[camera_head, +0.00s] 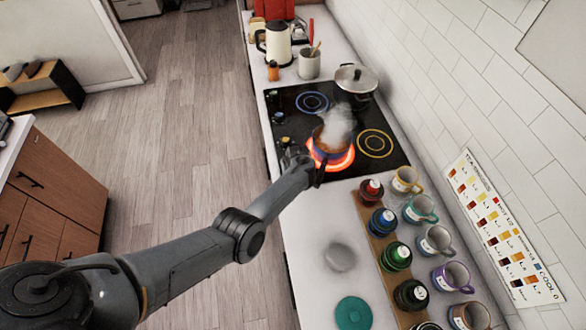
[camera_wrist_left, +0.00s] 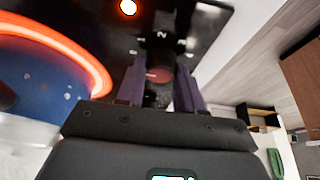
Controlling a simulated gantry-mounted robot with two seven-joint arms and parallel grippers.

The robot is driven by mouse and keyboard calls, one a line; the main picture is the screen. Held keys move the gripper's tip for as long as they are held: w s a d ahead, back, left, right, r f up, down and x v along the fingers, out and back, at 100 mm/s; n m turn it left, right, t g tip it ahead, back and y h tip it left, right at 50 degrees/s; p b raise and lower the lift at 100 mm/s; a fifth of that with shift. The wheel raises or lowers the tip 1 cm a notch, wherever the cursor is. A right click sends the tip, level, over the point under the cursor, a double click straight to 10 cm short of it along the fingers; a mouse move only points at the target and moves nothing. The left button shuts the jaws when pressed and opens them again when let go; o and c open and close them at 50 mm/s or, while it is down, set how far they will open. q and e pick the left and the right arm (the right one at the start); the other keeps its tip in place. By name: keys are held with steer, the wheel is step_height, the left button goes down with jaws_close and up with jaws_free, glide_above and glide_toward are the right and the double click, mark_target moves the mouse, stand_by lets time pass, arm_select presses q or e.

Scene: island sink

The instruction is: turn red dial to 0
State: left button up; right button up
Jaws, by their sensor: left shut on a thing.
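The red dial (camera_wrist_left: 158,76) shows between my left gripper's fingers in the left wrist view, with a red mark on its dark face. My left gripper (camera_wrist_left: 160,88) is shut on it, one finger on each side. In the head view my left gripper (camera_head: 302,163) is at the front-left part of the black cooktop (camera_head: 340,112), and the dial is hidden behind it. The burner ring (camera_head: 345,164) beside it glows red under a steaming blue pot (camera_head: 322,147). The dial's exact setting is not readable. My right gripper is not in view.
Other dials (camera_head: 279,117) line the cooktop's left edge. Several mugs (camera_head: 420,208) and bottles (camera_head: 382,221) stand on the right. A green disc (camera_head: 353,313) lies in front.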

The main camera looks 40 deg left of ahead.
arm_select(q)
steer(key=o, duration=1)
steer(key=shift+o, duration=0.2)
steer(key=shift+r, duration=0.1)
steer(key=p+v, duration=0.3)
steer(key=v, duration=0.7)
steer(key=shift+r+p, duration=0.3)
steer(key=shift+s, duration=0.2)
